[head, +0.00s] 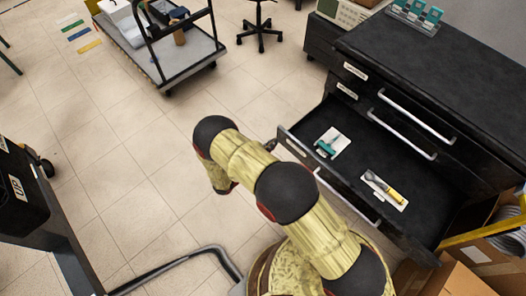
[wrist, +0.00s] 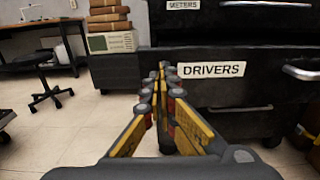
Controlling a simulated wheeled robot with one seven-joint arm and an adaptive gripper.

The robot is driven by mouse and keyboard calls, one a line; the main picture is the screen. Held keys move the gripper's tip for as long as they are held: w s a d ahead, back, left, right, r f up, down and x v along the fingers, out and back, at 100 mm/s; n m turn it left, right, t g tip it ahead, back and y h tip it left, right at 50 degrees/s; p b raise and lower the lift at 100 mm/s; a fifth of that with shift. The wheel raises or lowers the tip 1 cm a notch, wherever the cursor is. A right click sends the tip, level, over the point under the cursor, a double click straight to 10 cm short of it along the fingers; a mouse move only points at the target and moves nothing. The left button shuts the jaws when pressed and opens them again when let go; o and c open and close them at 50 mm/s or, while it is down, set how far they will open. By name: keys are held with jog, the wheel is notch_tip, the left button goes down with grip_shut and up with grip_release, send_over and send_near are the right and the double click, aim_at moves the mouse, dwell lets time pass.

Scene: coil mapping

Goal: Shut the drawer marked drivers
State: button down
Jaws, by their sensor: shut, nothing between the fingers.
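The drawer marked drivers (head: 352,165) stands pulled out of the black cabinet (head: 440,60) in the head view. A teal tool and a yellow-handled tool lie on white pads inside it. Its front, with the DRIVERS label (wrist: 211,70), fills the right of the wrist view. My gripper (wrist: 163,68) is shut and empty, its fingertips pointing at the left end of that front, left of the label. I cannot tell whether they touch it. In the head view my arm mostly hides the gripper.
The drawers above, one marked METERS (wrist: 183,4), look shut. Cardboard boxes (head: 470,280) stand right of the open drawer. A cart (head: 165,55) and a wheeled chair (head: 260,30) stand farther back.

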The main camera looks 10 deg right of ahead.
aim_at(282, 135)
jog(key=shift+x, duration=1.45)
jog(key=shift+d, duration=0.1)
jog(key=b+x, duration=0.6)
jog(key=x, duration=2.5)
jog(key=shift+w+f, duration=0.1)
jog(key=shift+w+d, duration=0.25)
jog(key=shift+d, duration=0.05)
